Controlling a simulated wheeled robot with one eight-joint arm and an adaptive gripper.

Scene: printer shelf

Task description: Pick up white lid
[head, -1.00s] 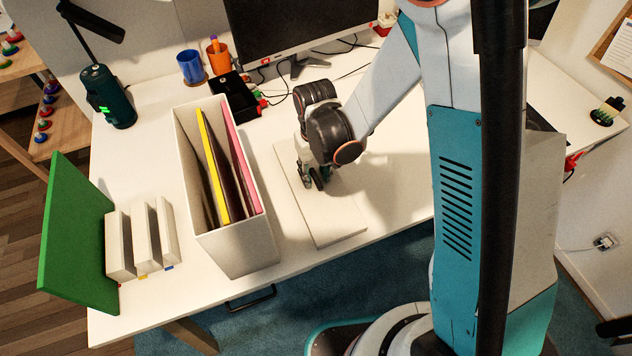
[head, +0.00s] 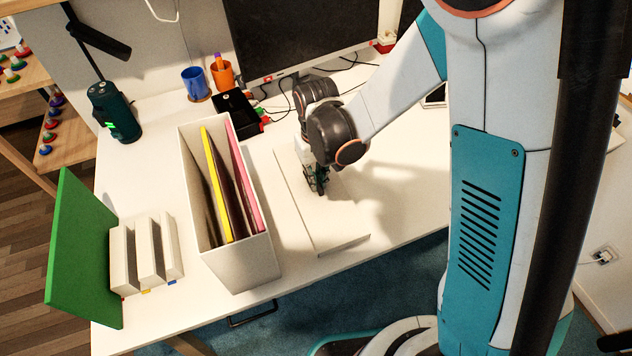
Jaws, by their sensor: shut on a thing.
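The white lid (head: 318,222) is a flat, long white panel on the white desk, just right of the white file box (head: 240,268). Its near end reaches close to the desk's front edge. My gripper (head: 318,188) points down over the middle of the lid and is shut on it. My wrist hides part of the lid's far end and the exact grip. I cannot tell whether the lid is clear of the desk.
The file box holds yellow, dark and pink folders. A green panel (head: 85,250) and white binders (head: 146,254) stand at left. A monitor (head: 300,35), a black box (head: 236,110) and blue (head: 195,82) and orange (head: 222,74) cups are behind. The desk right of the lid is clear.

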